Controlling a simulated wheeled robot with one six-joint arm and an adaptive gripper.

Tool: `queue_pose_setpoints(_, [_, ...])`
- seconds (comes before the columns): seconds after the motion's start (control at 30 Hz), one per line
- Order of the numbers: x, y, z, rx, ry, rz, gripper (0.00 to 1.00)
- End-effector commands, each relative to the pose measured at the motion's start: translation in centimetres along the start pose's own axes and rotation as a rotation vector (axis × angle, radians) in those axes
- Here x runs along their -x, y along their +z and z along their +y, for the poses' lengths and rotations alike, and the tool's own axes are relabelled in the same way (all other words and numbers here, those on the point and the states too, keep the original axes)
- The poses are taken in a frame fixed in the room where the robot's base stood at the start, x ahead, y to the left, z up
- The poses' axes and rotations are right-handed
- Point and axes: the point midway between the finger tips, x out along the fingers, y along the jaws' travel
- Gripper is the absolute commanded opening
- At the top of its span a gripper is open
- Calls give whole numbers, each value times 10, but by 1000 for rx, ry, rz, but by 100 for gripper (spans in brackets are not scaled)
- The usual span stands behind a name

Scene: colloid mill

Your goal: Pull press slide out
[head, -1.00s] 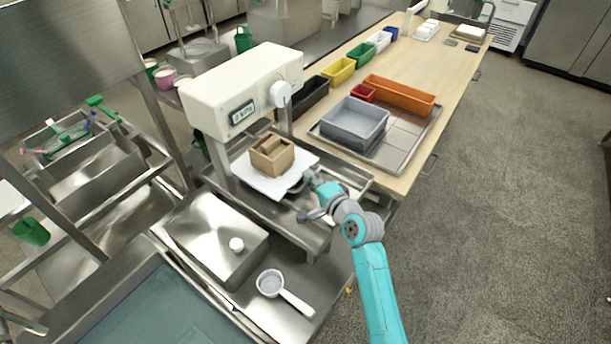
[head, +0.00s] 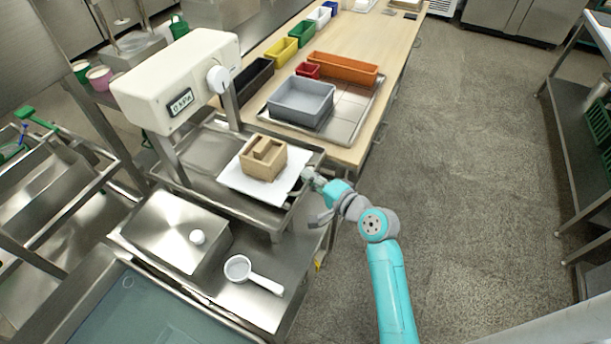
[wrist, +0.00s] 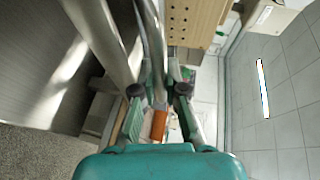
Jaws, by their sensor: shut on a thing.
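The press (head: 178,82) is a cream-coloured head on metal posts with a small display and a round dial. Its slide, a white plate (head: 240,184), sticks out to the right of the head over a metal tray. A wooden mould box (head: 263,170) stands upright on the plate, clear of the head. My gripper (head: 311,177) is at the slide's right-hand edge, shut on its handle, which the fingers mostly hide. In the wrist view, the gripper (wrist: 160,92) has its two dark fingertips close together, and the perforated side of the mould box (wrist: 195,22) shows above.
The floor to the right is open.

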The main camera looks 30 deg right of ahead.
Motion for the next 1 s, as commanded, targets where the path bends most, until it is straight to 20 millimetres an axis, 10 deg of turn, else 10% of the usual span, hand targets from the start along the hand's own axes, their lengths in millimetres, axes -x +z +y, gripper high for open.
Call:
queue_pose_setpoints(0.23, [2,-2,4,-1,6,6,0])
queue_pose_setpoints(0.33, [2,-2,4,-2,6,6,36])
queue_pose_setpoints(1.0, [34,-2,2,-2,4,7,37])
